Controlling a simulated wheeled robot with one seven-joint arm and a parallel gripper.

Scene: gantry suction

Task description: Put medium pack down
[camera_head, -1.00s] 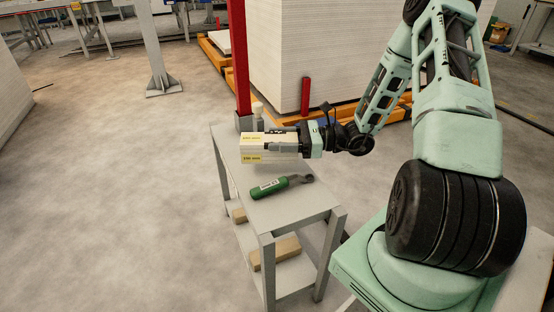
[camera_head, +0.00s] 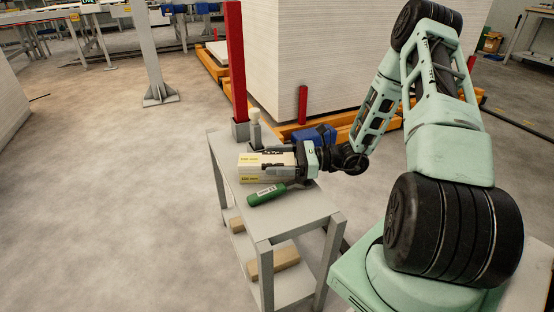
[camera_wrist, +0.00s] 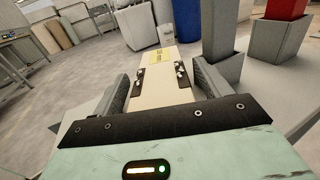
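The medium pack is a cream box with yellow labels (camera_head: 250,170), low over or on the top of the grey table (camera_head: 285,220). It also shows in the wrist view (camera_wrist: 157,92), lying lengthwise between the fingers. My gripper (camera_head: 280,165) reaches in from the right with one finger along each side of the box, and it looks shut on it. The fingers also show in the wrist view (camera_wrist: 163,84). Contact between the box underside and the tabletop is too small to tell.
A green tool (camera_head: 266,195) lies just in front of the pack, its right end near my gripper. Wooden blocks (camera_head: 274,262) lie on the lower shelf. The tabletop's front is clear.

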